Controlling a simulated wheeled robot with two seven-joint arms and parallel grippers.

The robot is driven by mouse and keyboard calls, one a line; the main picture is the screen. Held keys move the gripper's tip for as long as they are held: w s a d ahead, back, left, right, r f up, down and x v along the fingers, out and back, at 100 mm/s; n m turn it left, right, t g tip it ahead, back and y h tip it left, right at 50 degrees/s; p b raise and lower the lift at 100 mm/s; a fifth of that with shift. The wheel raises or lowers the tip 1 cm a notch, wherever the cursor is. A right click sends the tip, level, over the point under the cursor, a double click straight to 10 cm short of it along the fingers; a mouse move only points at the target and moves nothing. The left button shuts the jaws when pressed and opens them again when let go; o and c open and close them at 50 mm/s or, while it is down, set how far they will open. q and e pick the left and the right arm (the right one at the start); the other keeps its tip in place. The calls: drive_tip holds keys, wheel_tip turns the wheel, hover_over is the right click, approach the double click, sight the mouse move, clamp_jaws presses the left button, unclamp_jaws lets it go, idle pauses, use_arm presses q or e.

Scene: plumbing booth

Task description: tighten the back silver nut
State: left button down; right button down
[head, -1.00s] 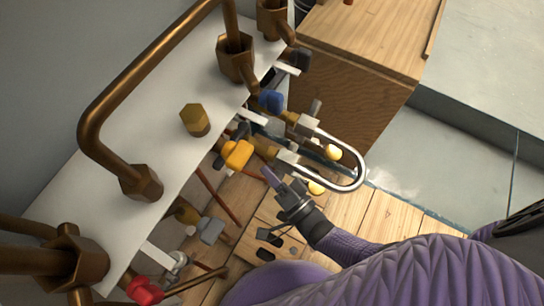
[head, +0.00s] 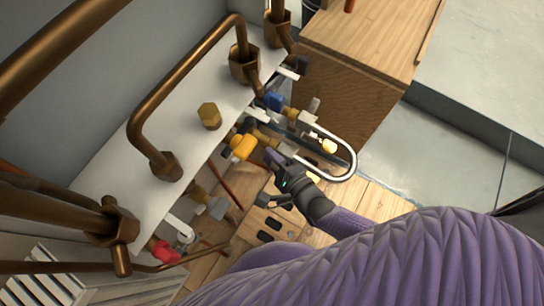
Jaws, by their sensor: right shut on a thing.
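A U-shaped chrome pipe (head: 354,160) sticks out from the valves below the white panel. A silver nut (head: 307,118) shows at its far end, joined to brass fittings. My right gripper (head: 279,160) is at the pipe's near end, just right of a yellow handle (head: 242,147). It is shut at the silver nut there and hides most of that nut, so the exact contact is hard to see. My left gripper is not in view.
Thick bronze pipes (head: 140,122) run above the white panel (head: 185,115) on the left. A blue handle (head: 274,101) and a red handle (head: 165,252) lie along the same row. A wooden cabinet (head: 350,95) stands behind. The grey floor (head: 440,150) at right is clear.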

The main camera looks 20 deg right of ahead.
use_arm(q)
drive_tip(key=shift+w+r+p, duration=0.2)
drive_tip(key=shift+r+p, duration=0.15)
use_arm(e)
drive_tip(key=shift+w+d+r+m+g, duration=0.1)
drive_tip(key=shift+r+m+g, duration=0.1)
drive_tip(key=shift+m, duration=0.15)
drive_tip(key=shift+d+r+m+g, duration=0.1)
drive_tip(key=shift+m+g, duration=0.1)
drive_tip(key=shift+m, duration=0.15)
drive_tip(key=c, duration=0.9)
unclamp_jaws()
